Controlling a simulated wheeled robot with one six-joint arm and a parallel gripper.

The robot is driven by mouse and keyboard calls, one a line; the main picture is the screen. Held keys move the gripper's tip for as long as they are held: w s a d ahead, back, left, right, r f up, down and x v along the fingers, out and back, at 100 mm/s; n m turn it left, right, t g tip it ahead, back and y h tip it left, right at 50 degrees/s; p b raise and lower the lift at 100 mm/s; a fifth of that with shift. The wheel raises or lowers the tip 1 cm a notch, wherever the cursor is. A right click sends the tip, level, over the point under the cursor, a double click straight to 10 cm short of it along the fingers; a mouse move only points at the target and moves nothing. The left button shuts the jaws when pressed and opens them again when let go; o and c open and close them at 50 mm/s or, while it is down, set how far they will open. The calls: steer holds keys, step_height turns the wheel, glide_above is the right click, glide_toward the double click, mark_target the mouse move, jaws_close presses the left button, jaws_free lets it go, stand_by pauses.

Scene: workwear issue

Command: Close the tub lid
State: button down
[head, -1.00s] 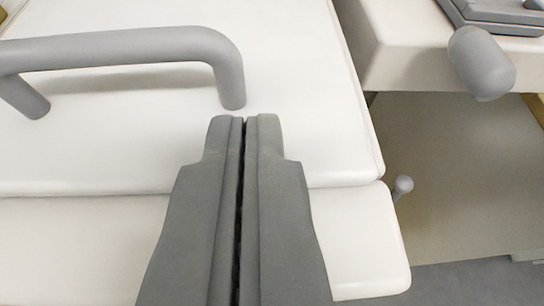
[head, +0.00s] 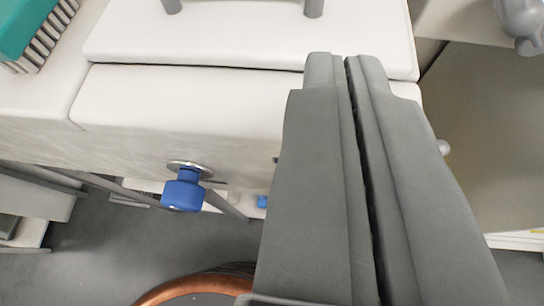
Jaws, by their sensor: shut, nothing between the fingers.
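A white panel (head: 240,38) with a grey bar handle, which looks like the tub lid, lies at the top of the view. Only the lower ends of the handle's posts (head: 314,8) show; its bar is out of frame. A thin dark seam runs between the panel and a white front ledge (head: 190,95). I cannot tell whether the lid is fully down. My gripper (head: 345,58) is shut and empty. Its fingertips appear over the panel's front right part, below the right post in the picture, and I cannot tell whether they touch it. The fingers hide part of the ledge.
A blue knob (head: 183,190) sticks out from the front face. A copper-coloured rim (head: 195,286) is at the bottom. A teal object (head: 28,25) with a ribbed grey part is at upper left. A grey rounded knob (head: 521,18) is at upper right. Grey floor shows below.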

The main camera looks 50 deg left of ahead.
steer(key=v, duration=1)
stand_by(0.3)
steer(key=w+d+m+t+h, duration=0.2)
steer(key=w+d+m+h, duration=0.1)
steer(key=d+m+h, duration=0.3)
step_height(320, 180, up, 8)
steer(key=d+m+t+h, duration=0.1)
steer(key=t+h, duration=0.1)
steer(key=t, duration=0.2)
steer(key=shift+d+t, duration=0.3)
steer(key=shift+d, duration=0.05)
steer(key=shift+a+f, duration=0.1)
steer(key=shift+a, duration=0.05)
